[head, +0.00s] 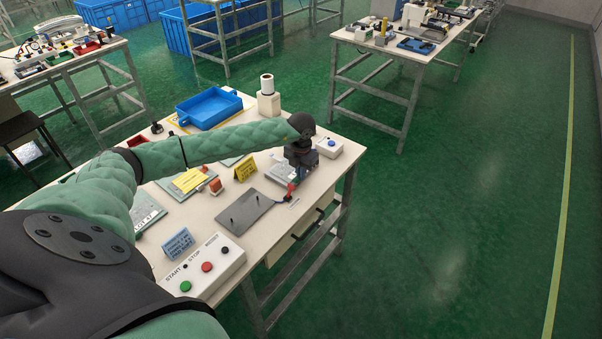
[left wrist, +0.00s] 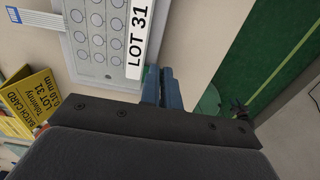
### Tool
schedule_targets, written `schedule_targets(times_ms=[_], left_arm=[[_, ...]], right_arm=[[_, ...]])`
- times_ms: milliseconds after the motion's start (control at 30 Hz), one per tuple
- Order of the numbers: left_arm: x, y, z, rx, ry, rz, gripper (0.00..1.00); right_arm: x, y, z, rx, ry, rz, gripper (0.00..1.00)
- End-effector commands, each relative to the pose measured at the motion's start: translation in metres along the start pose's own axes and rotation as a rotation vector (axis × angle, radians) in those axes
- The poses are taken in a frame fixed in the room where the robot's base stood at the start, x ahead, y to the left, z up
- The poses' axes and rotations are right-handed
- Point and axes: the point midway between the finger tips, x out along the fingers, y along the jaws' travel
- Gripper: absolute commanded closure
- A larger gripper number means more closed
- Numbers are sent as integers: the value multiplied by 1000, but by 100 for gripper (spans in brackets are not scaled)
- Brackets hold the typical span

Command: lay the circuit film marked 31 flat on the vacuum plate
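The film marked LOT 31 (left wrist: 97,28) is pale grey with rows of round keys and a white label strip. It fills the upper left of the left wrist view, with its ribbon tail toward the left edge. In the head view the film (head: 281,174) lies near the table's right edge, partly hidden by my left gripper (head: 299,168). The fingers of my left gripper (left wrist: 162,88) are close together at the label end of the film; whether they pinch its edge I cannot tell. The grey plate with two dark pins (head: 247,212), apparently the vacuum plate, is bare. My right gripper is out of view.
A red-handled lever (head: 290,190) stands beside the plate. A yellow card (head: 245,168) stands behind it. A button box (head: 204,267) and a blue sign (head: 178,243) are nearer.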

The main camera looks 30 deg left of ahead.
Motion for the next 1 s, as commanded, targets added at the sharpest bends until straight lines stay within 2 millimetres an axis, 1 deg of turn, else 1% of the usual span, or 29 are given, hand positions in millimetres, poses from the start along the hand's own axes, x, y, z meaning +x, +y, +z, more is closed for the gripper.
schedule_targets(times_ms=[433,567,600,867,1000], left_arm=[[3,0,0,0,0,0,100],[3,0,0,0,0,0,75],[3,0,0,0,0,0,71],[3,0,0,0,0,0,71],[3,0,0,0,0,0,71]], right_arm=[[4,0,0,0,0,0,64],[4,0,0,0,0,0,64],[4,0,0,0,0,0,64],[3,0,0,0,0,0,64],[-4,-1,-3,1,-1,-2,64]])
